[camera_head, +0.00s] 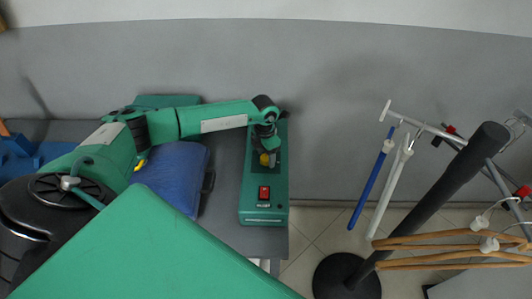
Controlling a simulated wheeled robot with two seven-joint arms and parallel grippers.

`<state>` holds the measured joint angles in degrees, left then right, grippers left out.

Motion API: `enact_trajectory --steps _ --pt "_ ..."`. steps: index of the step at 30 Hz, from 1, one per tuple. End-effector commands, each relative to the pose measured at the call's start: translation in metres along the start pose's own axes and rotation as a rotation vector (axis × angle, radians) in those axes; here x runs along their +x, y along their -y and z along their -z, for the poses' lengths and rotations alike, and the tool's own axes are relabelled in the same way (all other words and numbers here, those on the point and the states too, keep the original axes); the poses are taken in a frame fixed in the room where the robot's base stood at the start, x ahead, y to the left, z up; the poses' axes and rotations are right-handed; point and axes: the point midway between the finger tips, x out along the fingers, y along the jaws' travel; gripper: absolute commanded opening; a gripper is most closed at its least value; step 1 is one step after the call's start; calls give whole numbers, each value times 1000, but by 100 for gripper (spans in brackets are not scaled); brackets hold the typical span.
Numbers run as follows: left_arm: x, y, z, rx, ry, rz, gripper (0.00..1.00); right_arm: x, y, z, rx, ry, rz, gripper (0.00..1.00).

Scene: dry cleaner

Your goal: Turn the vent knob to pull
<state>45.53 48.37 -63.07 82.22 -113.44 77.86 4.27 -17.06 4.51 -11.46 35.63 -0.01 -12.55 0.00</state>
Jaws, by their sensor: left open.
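A narrow green control box (263,208) stands on the grey table, with a red switch (264,192) on its near half. My left gripper (266,151) is over the far half of this box, pointing down, with its jaws open. A small yellow piece (264,159) shows at its fingertips, at the spot of the vent knob. The gripper covers most of that area, so the knob's setting is hidden, and I cannot tell whether the fingers touch it. My right gripper is not in view.
To the right are a dark post (440,190), blue and white hanging rods (372,185) and wooden hangers (450,237). Tiled floor shows between the table and the post.

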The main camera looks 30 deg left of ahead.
Motion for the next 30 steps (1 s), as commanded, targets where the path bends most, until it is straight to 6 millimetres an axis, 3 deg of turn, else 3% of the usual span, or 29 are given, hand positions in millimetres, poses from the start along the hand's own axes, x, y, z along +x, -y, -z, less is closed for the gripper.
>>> enact_trajectory --steps 4,11,20,30 --pt "0 0 0 0 0 0 58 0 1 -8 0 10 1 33" --pt "0 0 0 0 0 0 14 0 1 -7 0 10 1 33" --pt "2 0 0 30 -2 0 14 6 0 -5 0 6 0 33" --pt "6 0 -1 235 -12 -1 14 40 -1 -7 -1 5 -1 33"
